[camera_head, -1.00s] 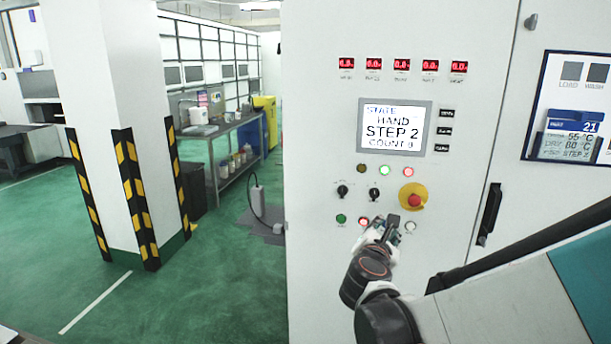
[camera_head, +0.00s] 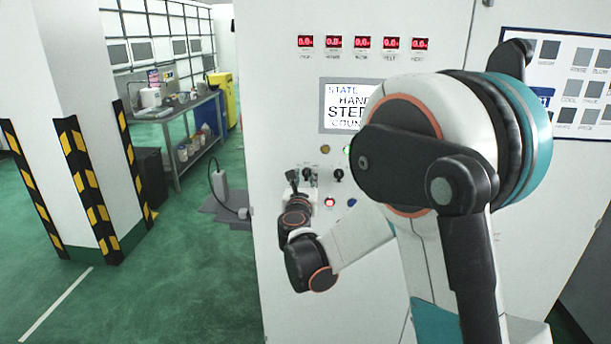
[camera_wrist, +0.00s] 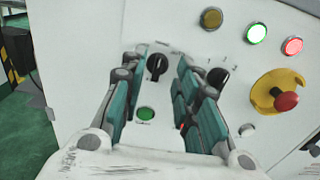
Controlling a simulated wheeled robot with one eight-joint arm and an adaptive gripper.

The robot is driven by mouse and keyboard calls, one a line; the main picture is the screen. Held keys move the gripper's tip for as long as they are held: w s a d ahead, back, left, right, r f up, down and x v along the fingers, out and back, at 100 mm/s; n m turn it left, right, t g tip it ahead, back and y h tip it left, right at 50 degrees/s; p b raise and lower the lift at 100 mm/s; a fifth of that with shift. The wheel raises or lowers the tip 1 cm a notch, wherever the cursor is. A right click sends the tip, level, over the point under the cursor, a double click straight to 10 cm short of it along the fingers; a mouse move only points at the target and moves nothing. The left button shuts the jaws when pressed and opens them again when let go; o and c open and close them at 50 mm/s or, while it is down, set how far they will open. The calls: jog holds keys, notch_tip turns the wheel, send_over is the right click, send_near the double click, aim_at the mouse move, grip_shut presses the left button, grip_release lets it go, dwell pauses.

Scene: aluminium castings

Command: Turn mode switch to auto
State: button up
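A white machine panel carries two black rotary switches. In the wrist view the left switch (camera_wrist: 157,66) shows between the fingers of my gripper (camera_wrist: 162,75), its knob roughly upright. The fingers are apart, one on each side of it; I cannot tell whether they touch it. The right switch (camera_wrist: 218,77) is just outside the right finger and also shows in the head view (camera_head: 338,175). The switch labels are too small to read. In the head view my gripper (camera_head: 301,182) is at the panel. The screen (camera_head: 340,105) reads "STATE HAND", partly hidden by my arm.
A green button (camera_wrist: 145,114) sits below the left switch. A red emergency stop (camera_wrist: 285,101) on a yellow base is at the right. Amber (camera_wrist: 211,18), green (camera_wrist: 257,33) and red (camera_wrist: 293,46) lamps are above. A striped pillar (camera_head: 85,190) stands left.

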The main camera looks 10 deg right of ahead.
aim_at(306, 171)
jog(key=shift+x, duration=2.35)
grip_shut()
